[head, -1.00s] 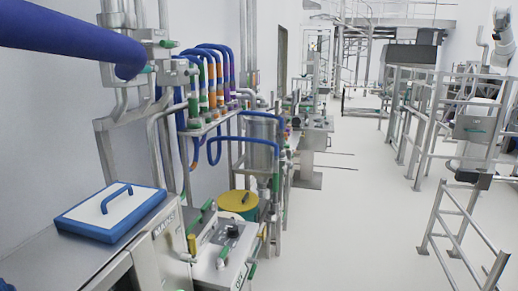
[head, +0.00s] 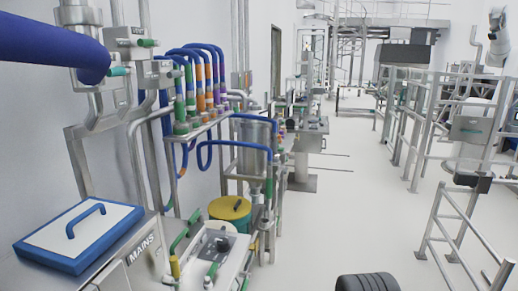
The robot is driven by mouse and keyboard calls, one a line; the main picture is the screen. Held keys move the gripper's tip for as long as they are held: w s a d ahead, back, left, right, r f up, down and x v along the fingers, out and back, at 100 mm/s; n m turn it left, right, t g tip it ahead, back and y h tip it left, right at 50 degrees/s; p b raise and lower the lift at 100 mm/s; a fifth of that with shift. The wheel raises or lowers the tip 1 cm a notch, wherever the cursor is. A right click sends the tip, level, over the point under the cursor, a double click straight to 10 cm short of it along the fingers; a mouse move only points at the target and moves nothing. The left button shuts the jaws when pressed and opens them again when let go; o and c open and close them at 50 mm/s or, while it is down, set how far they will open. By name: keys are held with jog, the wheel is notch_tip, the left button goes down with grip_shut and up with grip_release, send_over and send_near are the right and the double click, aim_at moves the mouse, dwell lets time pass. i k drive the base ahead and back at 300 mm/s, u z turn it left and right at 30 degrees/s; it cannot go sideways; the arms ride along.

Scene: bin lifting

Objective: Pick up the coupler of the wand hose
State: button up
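Several blue hoses (head: 208,51) arch over a metal rack at the left wall, with green, orange and purple sleeves (head: 201,87) at their lower ends. Another blue hose (head: 215,143) loops from the rack around a steel vessel. I cannot tell which of these is the wand hose, and its coupler cannot be made out. A thick blue tube (head: 45,42) crosses the upper left corner, close to the camera. My gripper is not in view.
A white lid with blue rim and handle (head: 50,245) lies on the steel cabinet marked MAINS (head: 140,250). A yellow-topped drum (head: 229,208) stands behind the cart. A dark ribbed round thing (head: 367,283) shows at the bottom edge. Railings (head: 440,215) stand right; the middle floor is clear.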

aim_at(274, 142)
jog(key=u, duration=0.05)
jog(key=i, duration=0.55)
jog(key=z, duration=0.5)
jog(key=i, duration=3.4)
jog(key=u, duration=3.25)
